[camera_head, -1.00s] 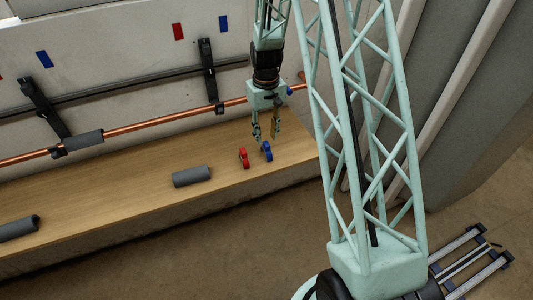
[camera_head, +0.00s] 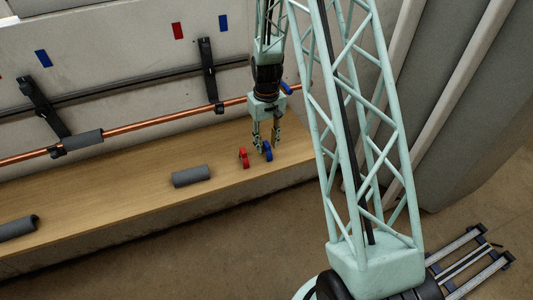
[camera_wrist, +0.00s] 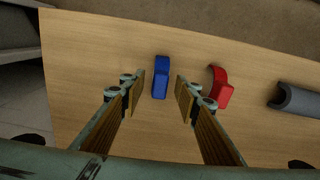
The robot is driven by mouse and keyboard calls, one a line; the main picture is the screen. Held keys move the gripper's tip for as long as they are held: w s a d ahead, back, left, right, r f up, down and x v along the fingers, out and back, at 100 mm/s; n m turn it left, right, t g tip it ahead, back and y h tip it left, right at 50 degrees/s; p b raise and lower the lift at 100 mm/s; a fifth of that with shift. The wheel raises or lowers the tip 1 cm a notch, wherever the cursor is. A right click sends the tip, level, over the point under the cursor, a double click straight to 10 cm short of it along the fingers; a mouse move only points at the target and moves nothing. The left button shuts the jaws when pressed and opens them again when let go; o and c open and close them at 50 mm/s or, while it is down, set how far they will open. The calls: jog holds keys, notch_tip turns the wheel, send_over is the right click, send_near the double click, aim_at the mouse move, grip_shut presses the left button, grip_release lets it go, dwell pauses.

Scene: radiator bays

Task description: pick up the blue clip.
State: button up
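The blue clip (camera_head: 267,152) stands on the wooden shelf near its right end. In the wrist view the blue clip (camera_wrist: 160,77) lies between and just ahead of the two finger pads. My gripper (camera_head: 267,147) is open above the clip, its fingers pointing down on either side. In the wrist view my gripper (camera_wrist: 160,95) shows a clear gap between each pad and the clip. The pads are not touching it.
A red clip (camera_head: 243,158) stands close to the left of the blue one; in the wrist view the red clip (camera_wrist: 220,88) is just outside the right finger. A grey foam sleeve (camera_head: 191,176) lies further left on the wooden shelf (camera_head: 120,195). A copper pipe (camera_head: 150,122) runs behind.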

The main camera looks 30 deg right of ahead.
dwell(0.6)
jog(key=c, duration=0.9)
